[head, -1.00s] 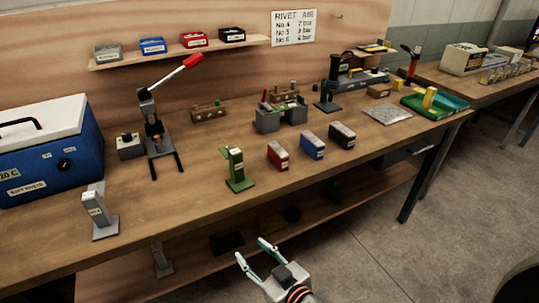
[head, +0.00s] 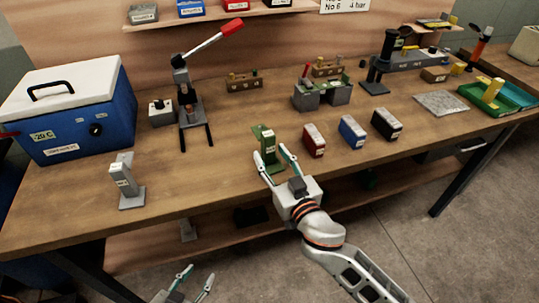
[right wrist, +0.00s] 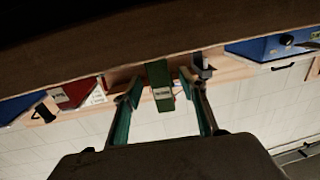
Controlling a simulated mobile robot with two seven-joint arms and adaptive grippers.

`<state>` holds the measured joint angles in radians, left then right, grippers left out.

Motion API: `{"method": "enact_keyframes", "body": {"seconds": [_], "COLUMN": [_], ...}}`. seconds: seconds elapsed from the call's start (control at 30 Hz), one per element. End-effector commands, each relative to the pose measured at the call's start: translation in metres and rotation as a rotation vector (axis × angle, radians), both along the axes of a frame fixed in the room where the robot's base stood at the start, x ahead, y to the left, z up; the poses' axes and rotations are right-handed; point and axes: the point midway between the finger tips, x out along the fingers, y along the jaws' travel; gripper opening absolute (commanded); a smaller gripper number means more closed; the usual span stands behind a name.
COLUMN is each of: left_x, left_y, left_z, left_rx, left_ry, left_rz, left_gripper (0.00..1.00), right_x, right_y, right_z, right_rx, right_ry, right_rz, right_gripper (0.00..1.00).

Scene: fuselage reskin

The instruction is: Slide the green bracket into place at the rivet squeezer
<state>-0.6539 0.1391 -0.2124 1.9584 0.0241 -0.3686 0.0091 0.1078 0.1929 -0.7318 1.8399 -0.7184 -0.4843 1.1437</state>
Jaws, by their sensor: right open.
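The green bracket (head: 268,143) stands upright near the front edge of the workbench. It also shows in the right wrist view (right wrist: 159,78), between the fingertips. My right gripper (head: 275,160) is open at the bracket, one finger to each side; I cannot tell whether either finger touches it. It also shows in the right wrist view (right wrist: 163,90). The rivet squeezer (head: 186,92), with a red-tipped lever and two dark rails pointing forward, stands further back and left of the bracket. My left gripper (head: 196,280) is open and empty, low in front of the bench.
A grey bracket (head: 125,182) stands at the front left, near a blue cooler (head: 75,115). Red (head: 313,140), blue (head: 352,132) and black (head: 387,124) boxes stand right of the green bracket. Bare bench top (head: 215,160) lies between the green bracket and the squeezer.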

Motion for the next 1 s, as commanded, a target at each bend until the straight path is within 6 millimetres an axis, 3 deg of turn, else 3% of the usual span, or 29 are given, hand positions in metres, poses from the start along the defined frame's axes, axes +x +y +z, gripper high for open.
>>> {"method": "enact_keyframes", "body": {"seconds": [0.17,0.43,0.47,0.6,1.0], "left_x": [0.005,0.007,0.007,0.006,0.003], "left_y": [0.000,-0.001,-0.001,0.000,0.000], "left_z": [0.007,0.009,0.009,0.008,0.005], "left_rx": [-0.002,-0.003,-0.003,-0.002,-0.001], "left_ry": [-0.013,-0.017,-0.017,-0.015,-0.006], "left_rz": [0.000,0.000,0.000,0.000,0.000], "left_gripper": [0.39,0.39,0.39,0.39,0.39], "right_x": [0.018,0.020,0.020,0.020,0.020], "right_y": [0.008,0.009,0.009,0.009,0.009], "right_z": [0.001,-0.001,-0.001,-0.001,0.004], "right_rx": [-0.001,0.001,0.001,0.001,0.001], "right_ry": [0.000,0.001,0.001,0.001,-0.002], "right_rz": [0.001,0.000,0.000,0.000,0.000], "right_gripper": [0.42,0.42,0.36,0.00,0.00]}}
